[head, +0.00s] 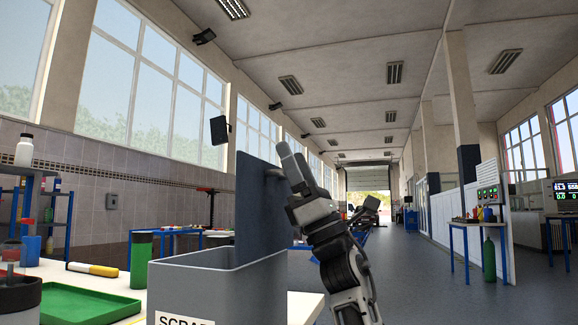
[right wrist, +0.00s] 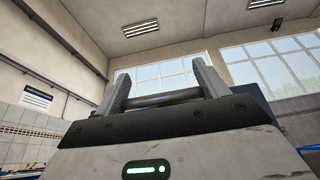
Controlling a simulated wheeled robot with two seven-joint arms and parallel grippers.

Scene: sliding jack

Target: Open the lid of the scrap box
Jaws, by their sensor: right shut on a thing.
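The grey scrap box (head: 215,290) stands at the front of the bench, with a white label partly cut off by the lower picture edge. Its dark blue-grey lid (head: 256,215) stands about upright at the box's right side, so the box is open at the top. My right gripper (head: 281,160) is at the lid's upper right edge, shut on the lid handle (head: 272,172). In the right wrist view a bar of the handle (right wrist: 165,98) lies between the two fingers. My left gripper is not in view.
A green tray (head: 85,303) and a yellow-handled tool (head: 93,269) lie on the bench left of the box. A green container with a black top (head: 140,260) stands behind it. Open floor lies to the right.

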